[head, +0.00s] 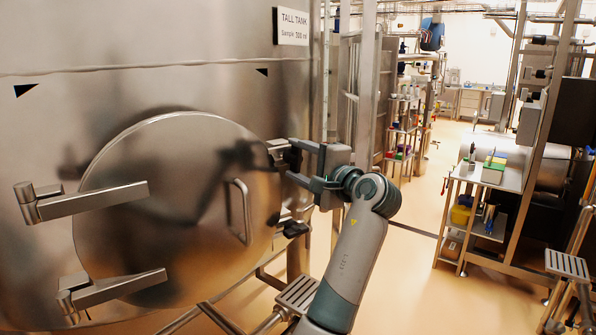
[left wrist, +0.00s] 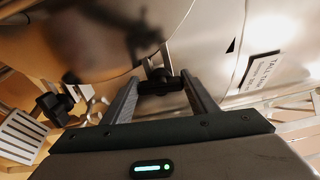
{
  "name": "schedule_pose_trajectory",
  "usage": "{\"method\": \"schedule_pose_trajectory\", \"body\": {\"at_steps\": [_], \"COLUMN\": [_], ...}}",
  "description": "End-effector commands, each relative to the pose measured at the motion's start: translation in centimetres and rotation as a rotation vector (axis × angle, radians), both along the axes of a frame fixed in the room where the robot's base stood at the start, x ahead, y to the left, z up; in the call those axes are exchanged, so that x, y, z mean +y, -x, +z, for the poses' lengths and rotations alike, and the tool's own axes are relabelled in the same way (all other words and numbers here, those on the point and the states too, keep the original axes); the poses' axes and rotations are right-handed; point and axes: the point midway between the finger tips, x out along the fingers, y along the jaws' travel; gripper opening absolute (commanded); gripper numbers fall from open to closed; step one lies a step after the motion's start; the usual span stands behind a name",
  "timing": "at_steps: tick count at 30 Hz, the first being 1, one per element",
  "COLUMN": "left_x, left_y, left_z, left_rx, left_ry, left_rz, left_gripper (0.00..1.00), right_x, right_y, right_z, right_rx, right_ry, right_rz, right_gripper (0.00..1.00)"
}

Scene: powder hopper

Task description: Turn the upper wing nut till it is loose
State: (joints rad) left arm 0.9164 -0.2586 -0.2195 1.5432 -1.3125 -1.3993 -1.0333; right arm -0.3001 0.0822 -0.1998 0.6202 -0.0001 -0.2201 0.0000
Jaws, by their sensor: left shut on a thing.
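The upper wing nut (left wrist: 160,80) is dark and sits between the two fingers of my left gripper (left wrist: 160,76) in the left wrist view. My left gripper (head: 284,160) is shut on it at the right edge of the round hatch door (head: 165,215) in the head view, where the fingers partly hide the nut. The lower wing nut (head: 295,229) is below, at the door's right edge, untouched. It also shows at the left of the left wrist view (left wrist: 54,103). The door lies against the tank. My right gripper is out of view.
The steel tank (head: 150,90) fills the left side, with a sign (head: 291,26) above my gripper. Two hinge arms (head: 95,201) and a bar handle (head: 240,212) are on the door side. A step (head: 298,294) is below. A bench (head: 490,175) stands right, beyond open floor.

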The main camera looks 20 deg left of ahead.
Motion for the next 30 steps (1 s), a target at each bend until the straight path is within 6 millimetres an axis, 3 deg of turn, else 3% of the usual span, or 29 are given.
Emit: {"method": "schedule_pose_trajectory", "body": {"at_steps": [6, 22, 23, 24, 30], "left_x": [-0.01, 0.01, 0.02, 0.02, 0.01], "left_y": [0.03, 0.02, 0.01, 0.01, 0.01], "left_z": [-0.37, -0.34, -0.34, -0.33, -0.23], "left_rx": [-0.069, -0.089, -0.090, -0.090, -0.091], "left_ry": [0.055, 0.074, 0.074, 0.074, 0.072], "left_rz": [0.001, 0.002, 0.002, 0.001, 0.001], "left_gripper": [0.31, 0.31, 0.60, 0.70, 0.72], "right_x": [0.27, 0.48, 0.48, 0.47, 0.32], "right_y": [0.01, 0.02, 0.02, 0.01, 0.02], "right_z": [-1.19, -1.33, -1.33, -1.33, -1.32], "right_rx": [0.001, 0.000, 0.000, 0.000, 0.001], "right_ry": [-0.003, -0.005, -0.005, -0.005, -0.003], "right_rz": [-0.001, -0.002, -0.002, -0.002, -0.001], "right_gripper": [0.36, 0.36, 0.36, 0.36, 0.36]}}
